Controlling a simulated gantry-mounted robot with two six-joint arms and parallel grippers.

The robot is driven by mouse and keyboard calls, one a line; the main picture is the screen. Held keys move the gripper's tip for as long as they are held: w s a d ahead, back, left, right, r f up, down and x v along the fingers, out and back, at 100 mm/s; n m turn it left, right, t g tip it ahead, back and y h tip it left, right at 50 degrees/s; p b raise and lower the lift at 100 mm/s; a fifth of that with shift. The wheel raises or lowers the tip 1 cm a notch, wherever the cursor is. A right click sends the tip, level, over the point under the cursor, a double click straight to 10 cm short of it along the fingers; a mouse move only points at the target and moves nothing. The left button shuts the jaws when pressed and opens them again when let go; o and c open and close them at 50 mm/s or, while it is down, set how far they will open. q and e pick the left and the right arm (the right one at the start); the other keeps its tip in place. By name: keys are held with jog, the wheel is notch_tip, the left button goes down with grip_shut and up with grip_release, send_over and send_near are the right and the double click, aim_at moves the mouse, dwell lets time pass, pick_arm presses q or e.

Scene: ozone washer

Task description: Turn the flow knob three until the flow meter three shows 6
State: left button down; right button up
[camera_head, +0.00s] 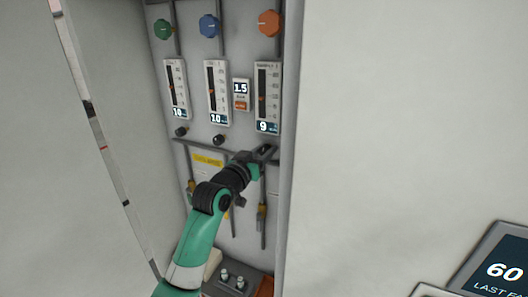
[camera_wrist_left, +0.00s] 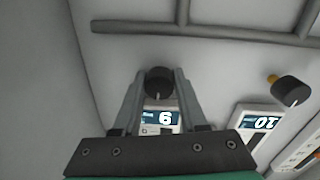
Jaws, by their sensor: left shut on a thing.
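Flow meter three (camera_head: 267,97) is the rightmost white gauge in the head view, and its display reads 9. Its lower end with the display shows upside down in the wrist view (camera_wrist_left: 160,120). Flow knob three (camera_wrist_left: 158,82) is a round black knob at that end of the meter. My left gripper (camera_head: 266,152) reaches up to it from below. In the wrist view its two fingers (camera_wrist_left: 158,84) are shut on the knob, one on each side. In the head view the gripper hides this knob. My right gripper is not in view.
Two other meters (camera_head: 175,90) (camera_head: 217,92), both reading 10, stand to the left with black knobs (camera_head: 181,132) (camera_head: 219,140) below. A small 1.5 display (camera_head: 241,94) sits between meters. Pipes (camera_wrist_left: 200,32) run close to the gripper. Cabinet walls (camera_head: 292,120) flank the panel.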

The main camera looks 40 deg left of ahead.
pick_arm(q)
jog(key=shift+n, duration=0.4)
jog(key=n+p, duration=0.1)
jog(key=n, duration=0.2)
jog(key=shift+r+n, duration=0.1)
jog(key=shift+n, duration=0.2)
jog(key=shift+d+n+p, duration=0.1)
jog(key=shift+n+p, duration=0.6)
jog(key=shift+n, duration=1.6)
jog(key=shift+c, duration=2.4)
grip_release()
